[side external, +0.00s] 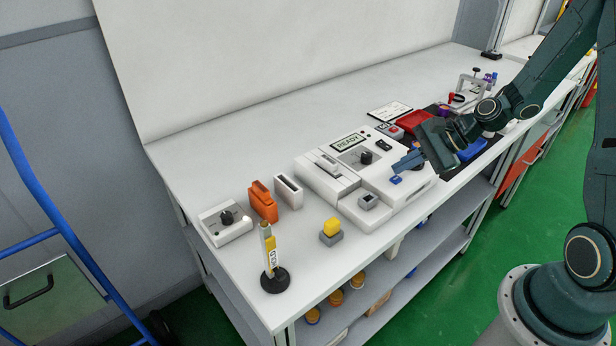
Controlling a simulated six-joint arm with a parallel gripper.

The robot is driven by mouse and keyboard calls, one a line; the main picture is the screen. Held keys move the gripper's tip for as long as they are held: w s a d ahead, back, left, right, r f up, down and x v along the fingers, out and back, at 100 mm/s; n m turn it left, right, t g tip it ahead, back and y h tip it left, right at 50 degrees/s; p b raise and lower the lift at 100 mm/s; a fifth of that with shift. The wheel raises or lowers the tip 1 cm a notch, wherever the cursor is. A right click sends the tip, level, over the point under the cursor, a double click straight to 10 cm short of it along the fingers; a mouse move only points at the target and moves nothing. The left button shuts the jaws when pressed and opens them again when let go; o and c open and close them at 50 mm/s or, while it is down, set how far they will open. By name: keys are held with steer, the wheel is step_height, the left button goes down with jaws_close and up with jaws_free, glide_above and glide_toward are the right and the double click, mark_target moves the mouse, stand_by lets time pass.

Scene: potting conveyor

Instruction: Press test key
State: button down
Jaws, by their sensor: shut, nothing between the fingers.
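A white tester-like machine (322,184) stands on the bench, with a display (348,143) reading "READY", a black knob (365,157) and a black switch (384,146). A small blue key (396,180) sits on its right part, and a grey-framed square key (368,201) at its front. No label marks which one is the test key. My gripper (399,167) is shut and empty, its fingertips pointing down-left close above the blue key. I cannot tell whether they touch it. My gripper hides part of the machine's right side.
Red and blue bins lie behind my gripper. The bench's back left is clear.

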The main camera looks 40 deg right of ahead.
mark_target(401, 179)
steer(key=shift+f, duration=0.75)
stand_by(0.9)
steer(key=shift+r, duration=0.8)
steer(key=shift+r, duration=0.1)
stand_by(0.4)
steer(key=shift+r, duration=2.4)
